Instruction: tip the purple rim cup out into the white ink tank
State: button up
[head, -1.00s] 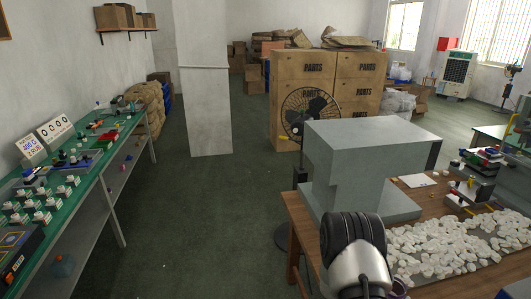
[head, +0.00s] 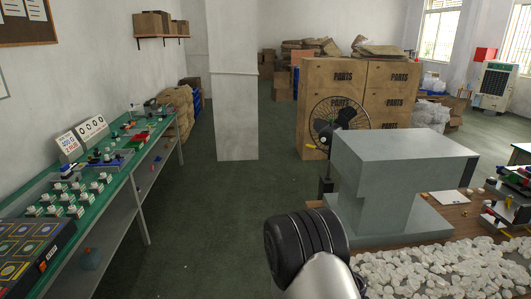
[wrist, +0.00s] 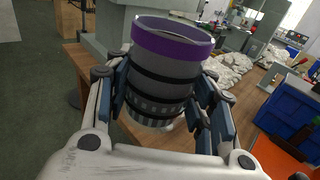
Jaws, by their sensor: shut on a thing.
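The purple rim cup (wrist: 165,70) is in my gripper (wrist: 163,92) in the wrist view. It is a grey cup with dark bands and a broad purple rim at its top. The fingers are shut on its two sides, and it appears slightly tilted in that picture. What is inside the cup cannot be seen. In the head view my arm reaches in at the bottom middle, and the cup and fingertips are hidden there. I cannot pick out the white ink tank in either view.
A wooden table (head: 455,214) at the right bears a big grey machine body (head: 400,160) and many white pieces (head: 440,268). A blue bin (wrist: 290,108) shows in the wrist view. A green-topped bench (head: 120,180) stands left. The floor between is clear.

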jog(key=a+n+t+y+b, duration=0.1)
jog(key=a+n+y, duration=0.1)
jog(key=a, duration=0.6)
jog(key=shift+s+a+t+y, duration=0.35)
jog(key=shift+s+t+y, duration=0.05)
jog(key=shift+a+f, duration=0.15)
jog(key=shift+f, duration=0.2)
